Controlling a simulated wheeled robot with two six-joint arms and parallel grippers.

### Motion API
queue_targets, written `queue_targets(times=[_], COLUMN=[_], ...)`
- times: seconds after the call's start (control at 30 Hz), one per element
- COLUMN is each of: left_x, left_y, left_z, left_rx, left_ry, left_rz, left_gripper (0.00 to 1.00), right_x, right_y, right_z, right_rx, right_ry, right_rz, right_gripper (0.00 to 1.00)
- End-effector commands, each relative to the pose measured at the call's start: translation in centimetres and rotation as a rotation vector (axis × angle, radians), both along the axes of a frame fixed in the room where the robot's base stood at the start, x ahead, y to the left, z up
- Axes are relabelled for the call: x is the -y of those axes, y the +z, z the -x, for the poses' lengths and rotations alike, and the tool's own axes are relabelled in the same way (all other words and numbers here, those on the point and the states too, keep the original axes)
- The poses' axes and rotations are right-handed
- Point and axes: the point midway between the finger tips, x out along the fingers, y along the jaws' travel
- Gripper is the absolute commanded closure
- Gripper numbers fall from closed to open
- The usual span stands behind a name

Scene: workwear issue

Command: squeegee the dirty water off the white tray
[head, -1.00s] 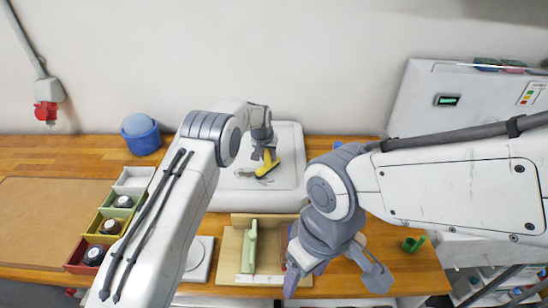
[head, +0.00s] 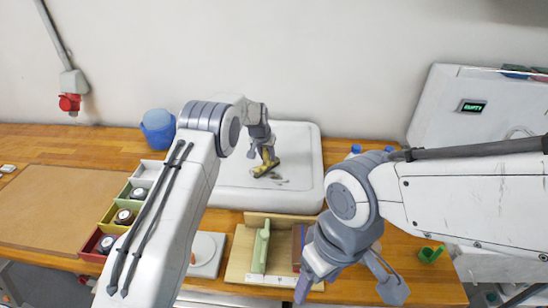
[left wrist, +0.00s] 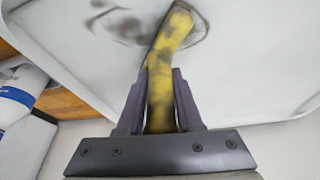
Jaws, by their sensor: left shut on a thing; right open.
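The white tray (head: 305,150) lies at the back middle of the bench, with a grey dirty-water smear (head: 279,181) on it. My left gripper (head: 265,150) is shut on the yellow squeegee (head: 266,169) over the tray, just beside the smear. In the left wrist view the dark-blotched yellow squeegee (left wrist: 172,40) stands between the fingers (left wrist: 160,80), and dark smears (left wrist: 120,28) lie around its far end. Whether its edge touches the tray is unclear. My right gripper (head: 350,286) is open and empty near the bench's front edge.
A blue tub (head: 158,130) stands left of the tray. Coloured bins (head: 100,240) holding dark round items and a brown mat (head: 60,205) lie further left. A wooden board (head: 240,262) with a pale green item is in front; a green cup (head: 430,254) stands right.

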Motion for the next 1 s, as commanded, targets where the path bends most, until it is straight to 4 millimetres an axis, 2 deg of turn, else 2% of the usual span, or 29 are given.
queue_targets(times=[0.27,0.6,0.87,1.0], left_x=[-1.2,-3.9,-4.8,-6.0], left_y=[-0.2,0.0,0.0,-0.1], left_z=[0.1,0.1,0.1,0.1], left_rx=[-0.004,-0.003,-0.002,-0.002], left_ry=[0.001,0.001,0.0,0.001], left_rz=[-0.001,-0.001,-0.001,-0.001], left_gripper=[1.0,1.0,1.0,1.0], right_x=[0.0,0.0,0.0,0.0], right_y=[-0.3,-0.8,-1.1,-1.4], right_z=[0.0,0.0,0.0,0.0], right_rx=[0.0,0.0,0.0,0.0], right_ry=[0.0,0.0,0.0,0.0], right_rz=[0.0,0.0,0.0,0.0], right_gripper=[0.31,0.31,0.31,0.31])
